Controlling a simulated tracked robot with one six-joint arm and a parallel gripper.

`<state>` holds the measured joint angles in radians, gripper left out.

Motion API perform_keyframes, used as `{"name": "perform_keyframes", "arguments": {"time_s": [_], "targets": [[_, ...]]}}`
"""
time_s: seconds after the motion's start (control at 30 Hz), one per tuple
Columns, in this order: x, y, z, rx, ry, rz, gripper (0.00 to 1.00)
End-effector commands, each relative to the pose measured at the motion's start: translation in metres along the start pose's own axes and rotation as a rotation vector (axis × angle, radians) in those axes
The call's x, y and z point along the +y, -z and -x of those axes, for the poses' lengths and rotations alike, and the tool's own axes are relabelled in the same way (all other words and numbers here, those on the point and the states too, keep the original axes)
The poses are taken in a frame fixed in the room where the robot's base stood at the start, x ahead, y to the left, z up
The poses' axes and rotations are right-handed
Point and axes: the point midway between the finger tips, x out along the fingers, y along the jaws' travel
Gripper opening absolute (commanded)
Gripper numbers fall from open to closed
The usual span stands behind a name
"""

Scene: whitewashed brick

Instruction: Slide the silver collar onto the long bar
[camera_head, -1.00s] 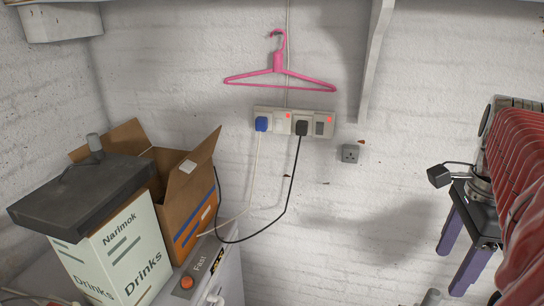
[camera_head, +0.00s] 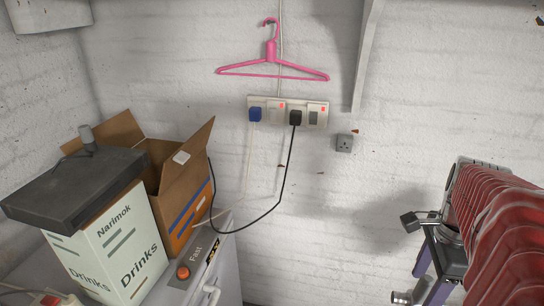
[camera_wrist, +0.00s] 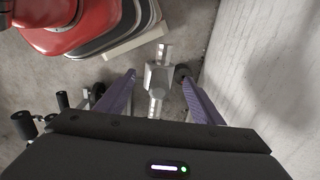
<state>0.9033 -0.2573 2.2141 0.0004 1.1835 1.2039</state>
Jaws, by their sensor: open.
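My gripper (camera_wrist: 158,76) is open, its two purple fingers apart and pointing down toward the floor area. In the wrist view a silver piece (camera_wrist: 157,80) with a blocky middle and round ends shows between the fingers; it may be the collar, but I cannot tell for sure. Neither finger is seen touching it. In the head view the purple fingers (camera_head: 426,268) are at the lower right, partly hidden by my red arm. A silver round-ended part (camera_head: 401,298) shows at the bottom edge beside them. I cannot clearly pick out the long bar.
A white brick wall (camera_wrist: 250,75) stands close on the right in the wrist view. Black round-ended parts (camera_wrist: 25,125) lie at the left. In the head view a drinks carton (camera_head: 118,245) and an open cardboard box (camera_head: 185,195) stand on a machine (camera_head: 228,270) at the left.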

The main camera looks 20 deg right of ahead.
Motion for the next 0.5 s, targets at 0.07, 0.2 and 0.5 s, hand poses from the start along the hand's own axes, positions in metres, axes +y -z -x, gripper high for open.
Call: {"name": "perform_keyframes", "arguments": {"time_s": [0.07,0.2,0.5], "targets": [[0.000,0.000,-0.010,-0.001,-0.003,0.000,0.61],[0.000,0.000,-0.021,-0.001,-0.002,-0.001,0.61],[0.000,0.000,-0.024,0.000,0.000,-0.001,0.61]]}}
